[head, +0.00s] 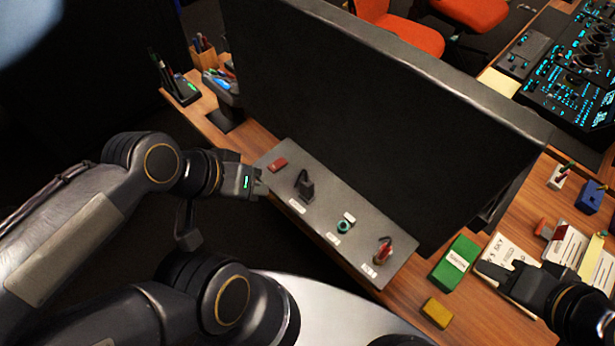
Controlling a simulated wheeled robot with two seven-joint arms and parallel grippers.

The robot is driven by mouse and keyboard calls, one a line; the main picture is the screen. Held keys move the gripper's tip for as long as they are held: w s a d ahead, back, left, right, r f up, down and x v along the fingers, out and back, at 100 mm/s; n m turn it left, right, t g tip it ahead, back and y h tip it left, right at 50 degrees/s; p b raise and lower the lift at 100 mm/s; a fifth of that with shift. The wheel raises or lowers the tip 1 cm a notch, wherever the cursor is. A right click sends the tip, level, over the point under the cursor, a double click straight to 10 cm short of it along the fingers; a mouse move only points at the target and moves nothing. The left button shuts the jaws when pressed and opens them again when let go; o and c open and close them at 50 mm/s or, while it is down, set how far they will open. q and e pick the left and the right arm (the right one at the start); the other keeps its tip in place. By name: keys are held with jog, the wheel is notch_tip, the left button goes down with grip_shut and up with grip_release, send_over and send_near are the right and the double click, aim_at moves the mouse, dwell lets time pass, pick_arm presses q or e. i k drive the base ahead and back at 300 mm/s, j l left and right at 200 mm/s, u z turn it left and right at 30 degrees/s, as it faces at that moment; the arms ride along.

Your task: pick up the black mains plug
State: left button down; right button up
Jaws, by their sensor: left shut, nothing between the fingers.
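A small upright black object that looks like the black mains plug (306,187) stands on a grey panel (322,203), towards its left end, with a white label in front of it. My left gripper (262,184) is shut and empty at the panel's left edge, to the left of the black object and apart from it. My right gripper (500,275) is at the lower right, over papers on the desk and far from the panel. Its fingers are dark and I cannot tell how far apart they are.
The panel also bears a dark red block (278,164), a teal ring (343,226) and a red-handled item (383,251). A large dark screen (370,120) rises right behind it. A green box (456,262) and a yellow block (437,313) lie to the right.

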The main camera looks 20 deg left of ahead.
aim_at(306, 186)
jog(key=k+l+z, duration=0.15)
jog(key=k+z, duration=0.15)
jog(key=k+l+z, duration=0.25)
jog(key=k, duration=0.15)
jog(key=z, duration=1.2)
jog(key=u, duration=2.4)
jog(key=i+j+z, duration=0.45)
jog(key=j, duration=0.25)
jog(key=i+j+z, duration=0.2)
jog(key=j, duration=0.2)
jog(key=i+j+z, duration=0.2)
jog(key=j, duration=0.25)
